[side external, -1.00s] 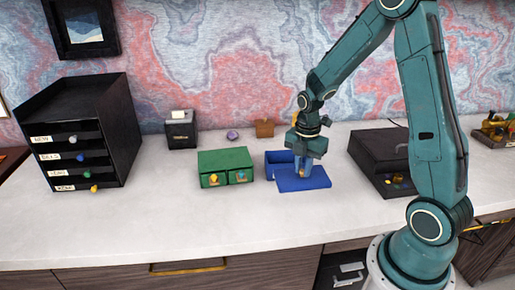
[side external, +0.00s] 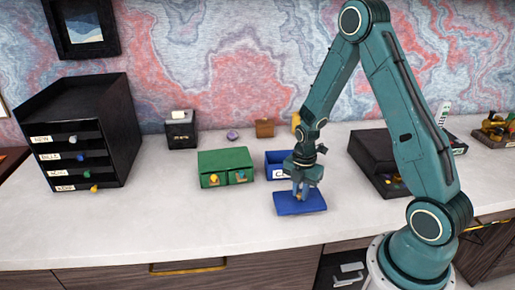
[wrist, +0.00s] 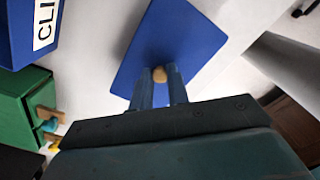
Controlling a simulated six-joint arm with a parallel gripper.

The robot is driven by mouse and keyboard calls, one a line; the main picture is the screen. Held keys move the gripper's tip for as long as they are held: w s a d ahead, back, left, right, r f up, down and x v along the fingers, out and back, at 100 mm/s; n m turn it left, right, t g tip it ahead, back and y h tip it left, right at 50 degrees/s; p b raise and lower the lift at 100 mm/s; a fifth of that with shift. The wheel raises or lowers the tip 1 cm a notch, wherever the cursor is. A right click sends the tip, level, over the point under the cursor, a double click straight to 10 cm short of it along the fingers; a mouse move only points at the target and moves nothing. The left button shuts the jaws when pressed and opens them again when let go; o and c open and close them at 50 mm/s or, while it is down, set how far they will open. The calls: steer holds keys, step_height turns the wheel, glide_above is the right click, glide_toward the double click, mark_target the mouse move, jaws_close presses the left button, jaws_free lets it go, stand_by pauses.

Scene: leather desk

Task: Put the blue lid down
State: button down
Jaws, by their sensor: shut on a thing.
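The blue lid (side external: 299,206) is a flat panel in front of the blue box (side external: 277,168) in the side view. It also fills the upper middle of the wrist view (wrist: 184,32). My gripper (side external: 303,194) points down over the lid. In the wrist view its two fingers (wrist: 160,76) are shut on the lid's small tan knob (wrist: 159,74). The lid looks low over the desk; I cannot tell whether it touches the surface. The blue box stands open behind it, its white label partly showing, also in the wrist view (wrist: 22,36).
A green box with two drawers (side external: 226,167) stands left of the blue box. A black box (side external: 378,158) stands to the right, near my arm. A black drawer stack (side external: 82,130) is at far left. The front white desktop (side external: 170,225) is clear.

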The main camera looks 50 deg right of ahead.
mark_target(300, 194)
steer(key=shift+f, duration=1.7)
steer(key=shift+f, duration=0.1)
steer(key=c, duration=1.3)
jaws_free()
steer(key=shift+c, duration=0.2)
step_height(300, 194, up, 12)
